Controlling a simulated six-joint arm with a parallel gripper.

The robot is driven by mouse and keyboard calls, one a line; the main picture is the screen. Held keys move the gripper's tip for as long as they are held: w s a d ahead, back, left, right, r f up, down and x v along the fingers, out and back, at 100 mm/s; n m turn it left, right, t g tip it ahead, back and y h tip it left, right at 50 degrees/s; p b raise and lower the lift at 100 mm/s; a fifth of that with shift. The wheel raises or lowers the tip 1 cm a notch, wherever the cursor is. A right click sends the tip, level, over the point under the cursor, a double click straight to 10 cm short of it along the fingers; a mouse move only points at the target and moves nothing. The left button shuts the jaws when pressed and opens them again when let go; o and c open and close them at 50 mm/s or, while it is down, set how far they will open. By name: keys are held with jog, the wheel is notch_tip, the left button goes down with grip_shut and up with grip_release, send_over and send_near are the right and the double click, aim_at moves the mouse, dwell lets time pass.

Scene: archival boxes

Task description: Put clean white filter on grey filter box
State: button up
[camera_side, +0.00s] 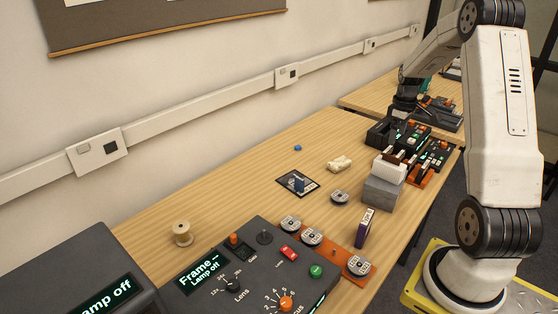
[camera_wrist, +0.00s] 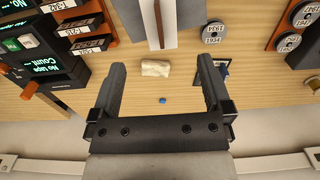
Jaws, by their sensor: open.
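A grey box (camera_side: 380,194) stands near the right edge of the table in the side view. A white block (camera_side: 389,170) sits on top of it, with a thin brown piece on its upper side. In the wrist view the white top (camera_wrist: 184,10) and the brown strip (camera_wrist: 160,24) show at the upper middle. A small cream-white lump (camera_side: 340,164) lies on the wood left of the box; it also shows between my fingers in the wrist view (camera_wrist: 155,68). I cannot tell which white piece is the filter. My gripper (camera_wrist: 162,66) is open and empty.
Black devices with orange parts (camera_side: 408,135) stand behind the grey box. A dark control panel (camera_side: 250,275), round discs on an orange rack (camera_side: 311,236), an upright purple-and-white box (camera_side: 364,228) and a wooden spool (camera_side: 182,233) are nearer.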

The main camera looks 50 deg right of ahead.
dwell(0.4)
jog(key=w+a+t, duration=0.1)
jog(key=w+a, duration=0.2)
jog(key=a, duration=0.7)
jog(key=w+a, duration=0.3)
jog(key=a, duration=0.6)
jog(key=s+a, duration=0.3)
jog(key=a, duration=0.7)
jog(key=s+a+f+t, duration=0.1)
jog(key=s+a, duration=0.3)
jog(key=a, duration=0.6)
jog(key=shift+f+t, duration=0.15)
jog(key=shift+t, duration=0.15)
